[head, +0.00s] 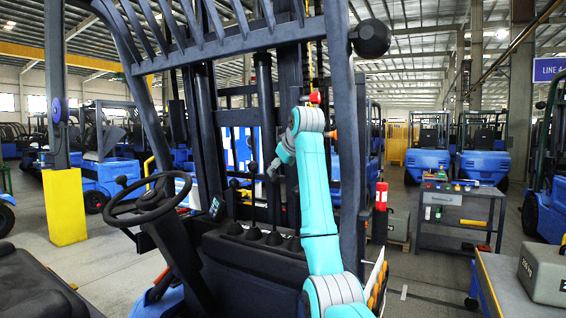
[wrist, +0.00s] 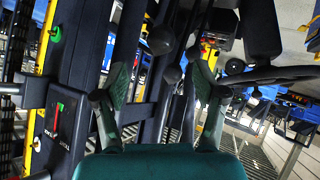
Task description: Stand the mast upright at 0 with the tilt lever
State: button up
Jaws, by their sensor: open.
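The mast (head: 205,115) is the dark uprights beyond the cab; its exact lean is hard to judge. Several black control levers with round knobs stand in boots on the forklift's dash (head: 254,233); labels telling which is the tilt lever are not readable. My gripper (head: 272,172) is above and beside these levers, its fingers small in the head view. In the wrist view my gripper (wrist: 158,68) is open, with dark round knobs (wrist: 172,73) showing between and beyond its fingers; contact cannot be told. A dark gauge (wrist: 57,125) with a red pointer and green mark shows at left.
The steering wheel (head: 150,195) is left of the levers, and the seat (head: 35,285) is at bottom left. Cab posts and the overhead guard surround my arm. A grey workbench (head: 455,205) and a grey weight (head: 545,268) are at right. A yellow-based pillar (head: 65,207) stands left.

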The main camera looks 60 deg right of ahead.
aim_at(276, 176)
jog(key=x, duration=0.8)
jog(key=shift+r, duration=0.1)
jog(key=c, duration=0.9)
jog(key=shift+c, duration=0.2)
